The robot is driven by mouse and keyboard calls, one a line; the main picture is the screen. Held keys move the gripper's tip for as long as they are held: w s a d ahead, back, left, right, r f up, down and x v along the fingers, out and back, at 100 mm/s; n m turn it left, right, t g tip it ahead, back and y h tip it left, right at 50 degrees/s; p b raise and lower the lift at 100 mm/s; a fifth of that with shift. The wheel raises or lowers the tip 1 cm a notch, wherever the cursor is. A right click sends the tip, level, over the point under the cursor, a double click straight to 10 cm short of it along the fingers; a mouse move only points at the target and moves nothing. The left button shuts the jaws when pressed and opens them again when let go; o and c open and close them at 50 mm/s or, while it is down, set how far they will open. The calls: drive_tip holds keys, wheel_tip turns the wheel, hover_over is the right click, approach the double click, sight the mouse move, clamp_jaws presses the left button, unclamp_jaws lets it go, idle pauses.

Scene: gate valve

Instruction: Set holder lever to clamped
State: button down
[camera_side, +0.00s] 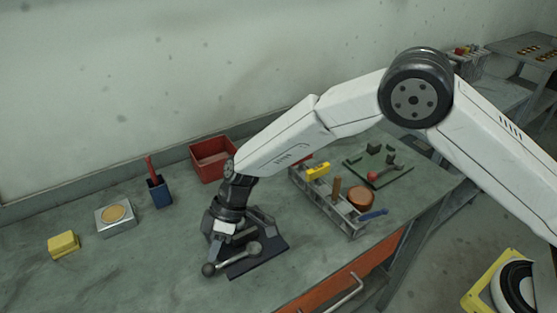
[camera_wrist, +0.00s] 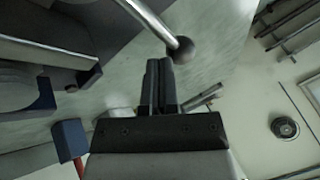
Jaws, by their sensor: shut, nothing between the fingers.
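The holder lever (camera_side: 232,261) is a metal rod with a dark ball knob (camera_side: 208,269) at its left end, low over the bench. It runs from a pivot on the holder, which sits on a dark base plate (camera_side: 262,262). My gripper (camera_side: 214,256) points down beside the knob, partly hiding the holder. In the wrist view the shut, empty fingers (camera_wrist: 159,66) are close to the ball knob (camera_wrist: 182,49), which is just beyond and right of the tips. I cannot tell whether they touch. The lever rod (camera_wrist: 150,20) runs up and left there. Clamp marks are not readable.
A red bin (camera_side: 209,160), a blue cup (camera_side: 158,192) with a red handle, a plate with a tan disc (camera_side: 116,214) and a yellow block (camera_side: 63,244) stand at the back and left. A tool rack (camera_side: 325,205) is to the right. The bench front left is clear.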

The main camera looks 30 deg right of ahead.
drive_tip(key=shift+s+a+n, duration=0.1)
drive_tip(key=shift+s+n, duration=0.3)
drive_tip(key=shift+n, duration=0.1)
drive_tip(key=shift+s+a+n+g+h, duration=0.1)
drive_tip(key=shift+s+n+g+h, duration=0.2)
drive_tip(key=shift+s+n+g, duration=0.6)
drive_tip(key=s+n, duration=0.1)
drive_tip(key=n, duration=0.1)
drive_tip(key=s+n+g+h, duration=0.1)
drive_tip(key=shift+s+f+n+h, duration=0.1)
drive_tip(key=shift+n+h, duration=0.2)
drive_tip(key=shift+n, duration=0.1)
drive_tip(key=s+n, duration=0.1)
drive_tip(key=s+d+n+g+h, duration=0.1)
drive_tip(key=n, duration=0.1)
drive_tip(key=shift+s+d+h, duration=0.1)
drive_tip(key=shift+d+h, duration=0.05)
drive_tip(key=shift+h, duration=0.15)
drive_tip(key=shift+s+d+n+g+h, duration=0.2)
drive_tip(key=shift+s+d+n+h, duration=0.2)
drive_tip(key=shift+n, duration=0.3)
drive_tip(key=shift+s+d+n+g+h, duration=0.2)
drive_tip(key=shift+s+d+n+h, duration=0.15)
drive_tip(key=shift+n, duration=0.35)
drive_tip(key=shift+a, duration=0.1)
drive_tip(key=shift+w, duration=0.15)
